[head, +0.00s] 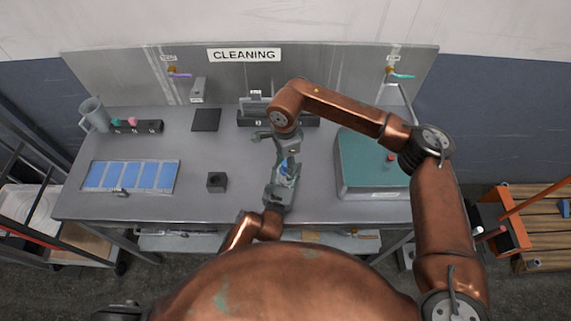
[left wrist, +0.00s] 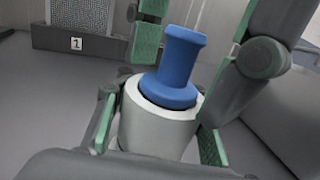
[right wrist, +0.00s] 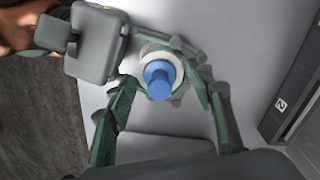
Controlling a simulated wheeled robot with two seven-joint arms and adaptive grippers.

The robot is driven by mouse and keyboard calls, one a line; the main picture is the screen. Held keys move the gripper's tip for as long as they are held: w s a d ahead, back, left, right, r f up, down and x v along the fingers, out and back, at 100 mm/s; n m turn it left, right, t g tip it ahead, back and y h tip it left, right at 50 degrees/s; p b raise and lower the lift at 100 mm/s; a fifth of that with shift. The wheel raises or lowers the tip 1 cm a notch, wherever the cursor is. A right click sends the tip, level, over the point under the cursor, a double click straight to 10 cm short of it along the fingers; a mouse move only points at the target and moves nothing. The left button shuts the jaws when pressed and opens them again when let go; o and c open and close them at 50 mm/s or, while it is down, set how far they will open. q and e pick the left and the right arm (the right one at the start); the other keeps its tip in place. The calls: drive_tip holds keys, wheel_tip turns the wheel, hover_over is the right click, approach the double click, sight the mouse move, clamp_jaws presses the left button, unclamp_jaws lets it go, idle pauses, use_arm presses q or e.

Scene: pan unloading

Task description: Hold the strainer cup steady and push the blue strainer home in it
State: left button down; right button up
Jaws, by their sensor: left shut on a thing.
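The strainer cup is a white cylinder (left wrist: 157,133), standing upright in the left wrist view. My left gripper (head: 280,190) is shut around its sides. The blue strainer (left wrist: 178,70) stands in the cup's mouth, its knob and stem rising above the rim; how deep its lower part sits is hidden. In the right wrist view the blue strainer (right wrist: 159,77) is seen from above, inside the pale ring of the cup (right wrist: 150,52). My right gripper (head: 287,148) is above, its fingers spread on either side of the blue strainer and apart from it.
A teal-topped box (head: 365,150) stands right of the grippers. A small dark block (head: 216,182) and a tray with blue panels (head: 130,163) lie to the left. A jug (head: 94,113) stands at the back left. Free bench lies between the block and my grippers.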

sight(284, 181)
use_arm(q)
drive_tip(key=c, duration=1.1)
unclamp_jaws()
use_arm(e)
wheel_tip(284, 181, up, 12)
drive_tip(key=shift+w, duration=0.15)
use_arm(q)
drive_tip(key=v, duration=1.2)
